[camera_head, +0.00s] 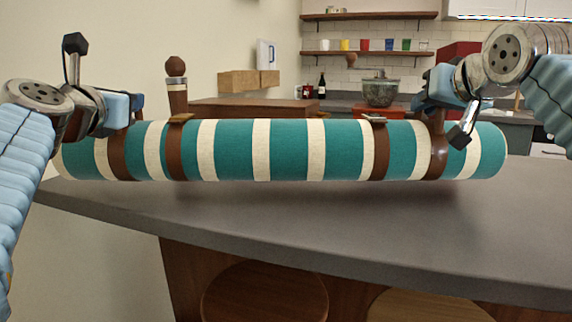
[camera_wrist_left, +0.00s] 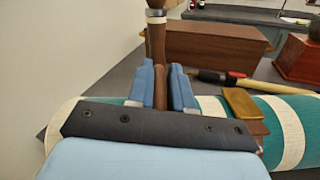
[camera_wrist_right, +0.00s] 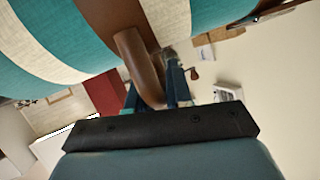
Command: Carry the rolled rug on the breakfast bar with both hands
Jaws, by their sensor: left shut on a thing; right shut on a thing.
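The rolled rug (camera_head: 290,150), striped teal and cream with brown straps, lies level across the head view. A soft shadow under it on the grey breakfast bar (camera_head: 330,215) suggests a small gap, though its size is hard to tell. My left gripper (camera_head: 130,108) is shut at a brown handle near the rug's left end; its fingers flank the handle in the left wrist view (camera_wrist_left: 166,90). My right gripper (camera_head: 432,105) is shut on the brown handle (camera_wrist_right: 138,65) near the right end. The left grip is partly hidden.
A brown wooden box (camera_head: 250,107) and a pepper mill (camera_head: 177,84) stand behind the rug. A bowl (camera_head: 380,92) stands farther back right. Two round stools (camera_head: 265,292) are below the bar's front edge. The bar's front strip is clear.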

